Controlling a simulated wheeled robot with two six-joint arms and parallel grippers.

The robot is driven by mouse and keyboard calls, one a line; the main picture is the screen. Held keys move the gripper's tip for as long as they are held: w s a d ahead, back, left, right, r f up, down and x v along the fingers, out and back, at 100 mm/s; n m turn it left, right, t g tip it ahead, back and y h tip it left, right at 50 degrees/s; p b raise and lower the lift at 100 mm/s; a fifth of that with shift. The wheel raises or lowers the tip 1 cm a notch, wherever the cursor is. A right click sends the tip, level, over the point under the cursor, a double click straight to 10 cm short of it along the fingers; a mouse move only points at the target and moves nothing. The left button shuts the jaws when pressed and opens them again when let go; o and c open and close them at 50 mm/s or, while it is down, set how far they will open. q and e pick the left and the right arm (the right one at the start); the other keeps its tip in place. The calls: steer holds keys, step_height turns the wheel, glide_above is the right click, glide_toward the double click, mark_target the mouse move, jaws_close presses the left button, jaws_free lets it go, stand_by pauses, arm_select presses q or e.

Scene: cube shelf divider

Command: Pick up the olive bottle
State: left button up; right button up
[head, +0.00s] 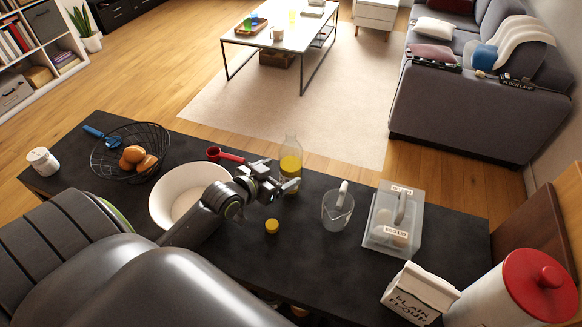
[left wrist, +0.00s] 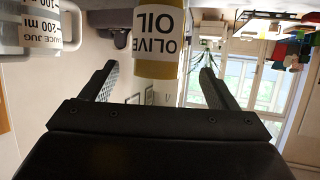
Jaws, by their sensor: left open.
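The olive bottle (head: 291,163) is clear with yellow oil inside and stands upright on the dark counter. My left gripper (head: 279,184) is at its near side and hides part of its lower body. In the left wrist view, which looks upside down, the bottle (left wrist: 157,28) shows its "OLIVE OIL" label. It lies ahead of and between the two spread fingers of my left gripper (left wrist: 157,80). The gripper is open and holds nothing; I cannot tell if a finger touches the bottle. My right gripper is not in view.
A white bowl (head: 169,199) sits under my left forearm, with a red scoop (head: 224,155) behind it. A yellow cap (head: 272,226) lies in front of the bottle. A clear jug (head: 337,210) and an egg box (head: 382,230) stand to the right. A wire basket (head: 104,160) is left.

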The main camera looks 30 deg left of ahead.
mark_target(291, 168)
arm_select(q)
steer(key=shift+w+d+f, duration=0.1)
steer(key=shift+w+f, duration=0.05)
steer(key=shift+w, duration=0.35)
steer(key=shift+p+x, duration=0.35)
steer(key=shift+x, duration=1.8)
steer(key=shift+d, duration=0.1)
steer(key=c, duration=1.1)
steer(key=shift+c, duration=1.4)
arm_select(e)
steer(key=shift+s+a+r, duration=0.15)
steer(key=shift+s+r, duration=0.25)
